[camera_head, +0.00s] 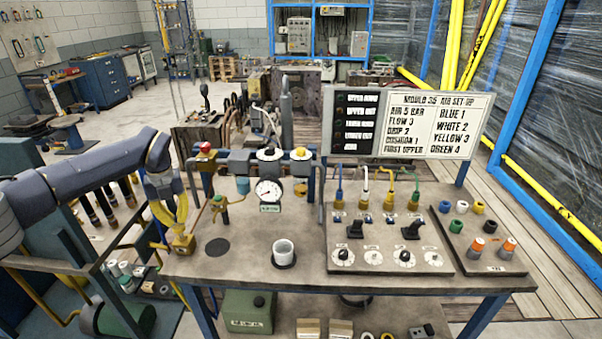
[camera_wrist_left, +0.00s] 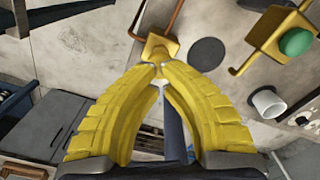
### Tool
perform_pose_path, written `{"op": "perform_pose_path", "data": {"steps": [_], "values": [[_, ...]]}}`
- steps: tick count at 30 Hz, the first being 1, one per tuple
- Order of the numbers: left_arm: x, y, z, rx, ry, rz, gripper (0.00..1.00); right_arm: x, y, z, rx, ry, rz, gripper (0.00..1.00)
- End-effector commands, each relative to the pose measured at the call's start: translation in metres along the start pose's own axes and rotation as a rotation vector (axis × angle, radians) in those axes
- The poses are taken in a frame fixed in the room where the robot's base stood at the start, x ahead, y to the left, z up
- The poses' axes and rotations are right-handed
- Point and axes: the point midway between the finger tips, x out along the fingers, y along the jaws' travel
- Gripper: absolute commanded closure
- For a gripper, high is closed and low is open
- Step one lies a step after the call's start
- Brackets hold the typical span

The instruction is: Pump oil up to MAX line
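My left gripper (camera_head: 181,226) comes in from the left at the bench's front left corner, pointing down. Its yellow fingers are brought together at the tips (camera_wrist_left: 158,67) over a small yellow block fitting (camera_head: 183,245); the fitting also shows in the left wrist view (camera_wrist_left: 157,47). Whether anything thin is pinched between the tips cannot be told. An air unit on the bench's back rail has a round gauge (camera_head: 268,191) and a small amber bowl (camera_head: 300,189) under a yellow knob (camera_head: 300,153). No MAX line or oil level is readable. My right gripper is out of view.
A white cup (camera_head: 283,252) stands on the bench (camera_head: 240,275); it shows in the left wrist view (camera_wrist_left: 267,102). A yellow block with a green button (camera_wrist_left: 296,41) is close by. A control panel (camera_head: 390,257) fills the right. A sign (camera_head: 432,123) stands behind.

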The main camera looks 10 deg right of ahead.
Motion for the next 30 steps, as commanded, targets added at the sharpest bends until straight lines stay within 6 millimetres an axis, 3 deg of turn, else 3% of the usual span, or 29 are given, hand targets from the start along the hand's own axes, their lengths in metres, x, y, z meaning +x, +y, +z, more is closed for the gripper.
{"op": "perform_pose_path", "data": {"steps": [30], "values": [[0.022,0.0,0.0,0.0,0.001,0.0,1.0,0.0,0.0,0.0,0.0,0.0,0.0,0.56]]}}
